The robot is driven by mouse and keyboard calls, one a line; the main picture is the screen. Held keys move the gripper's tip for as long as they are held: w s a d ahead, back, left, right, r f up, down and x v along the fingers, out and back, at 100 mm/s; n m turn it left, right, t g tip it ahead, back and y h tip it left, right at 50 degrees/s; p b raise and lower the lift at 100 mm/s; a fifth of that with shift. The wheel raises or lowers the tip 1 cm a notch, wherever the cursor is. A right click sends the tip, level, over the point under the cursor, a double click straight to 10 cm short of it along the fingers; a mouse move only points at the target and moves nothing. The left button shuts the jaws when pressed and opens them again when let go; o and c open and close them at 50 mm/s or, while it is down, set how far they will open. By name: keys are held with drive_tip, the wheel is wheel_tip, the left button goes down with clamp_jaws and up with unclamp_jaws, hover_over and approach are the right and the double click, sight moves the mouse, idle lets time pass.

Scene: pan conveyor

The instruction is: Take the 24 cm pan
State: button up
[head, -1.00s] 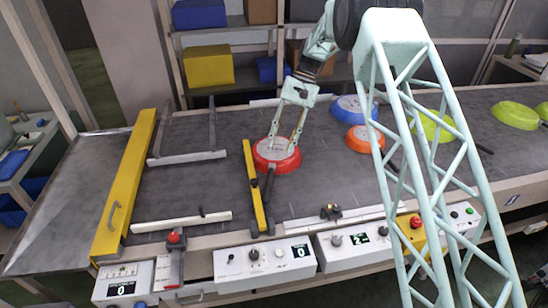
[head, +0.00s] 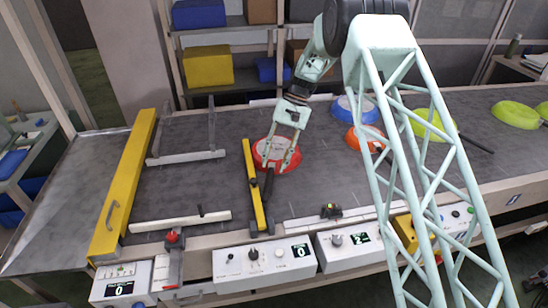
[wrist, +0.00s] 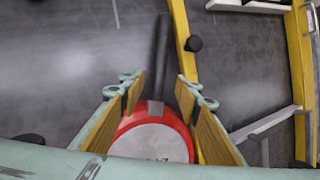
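The red pan (head: 260,153) lies on the dark conveyor, its dark handle (head: 268,186) pointing to the near side beside a short yellow bar. Its pale base or label faces up, but I cannot read a size on it. In the wrist view the red pan (wrist: 150,143) shows at the bottom, with its handle (wrist: 160,52) running up the picture. My gripper (head: 278,169) is over the near part of the pan. In the wrist view my open gripper (wrist: 160,92) has one finger on each side of the handle's root, with gaps; I see no grip on it.
A blue pan (head: 345,105), an orange pan (head: 356,146) and lime pans (head: 428,122) lie further right. The short yellow bar (head: 254,195) stands close to the red pan's handle. A larger yellow gate (head: 125,185) crosses the belt at left. Control boxes (head: 262,259) line the near edge.

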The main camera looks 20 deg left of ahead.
sight(270, 175)
drive_tip(key=shift+f, duration=0.1)
idle(0.3)
drive_tip(key=shift+b+x, duration=0.55)
drive_tip(key=shift+x, duration=2.05)
drive_tip(key=shift+s, duration=0.1)
drive_tip(key=shift+c, duration=0.4)
clamp_jaws()
